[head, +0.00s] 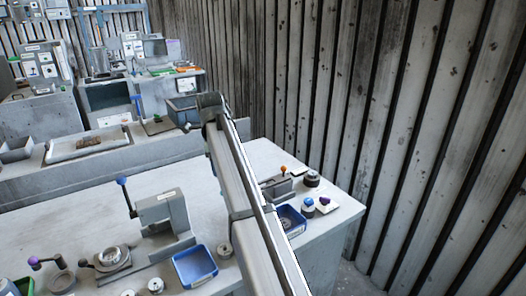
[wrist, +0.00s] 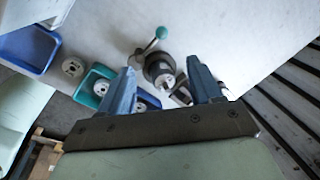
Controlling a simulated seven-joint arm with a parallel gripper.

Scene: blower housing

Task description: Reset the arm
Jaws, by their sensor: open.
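My gripper (wrist: 164,72) shows in the wrist view as two blue fingers on a dark bar. The fingers stand apart and nothing is clamped between them. Beyond the gap is a dark round fixture (wrist: 155,66) with a teal-knobbed lever (wrist: 161,33); I cannot tell how far below the fingers it is.
The bench (head: 85,215) carries a grey press (head: 163,212), a blue tray (head: 195,266) and small round parts. A teal tray (wrist: 88,90) and a blue bin (wrist: 30,48) lie left in the wrist view. A slatted wall (head: 420,130) stands right.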

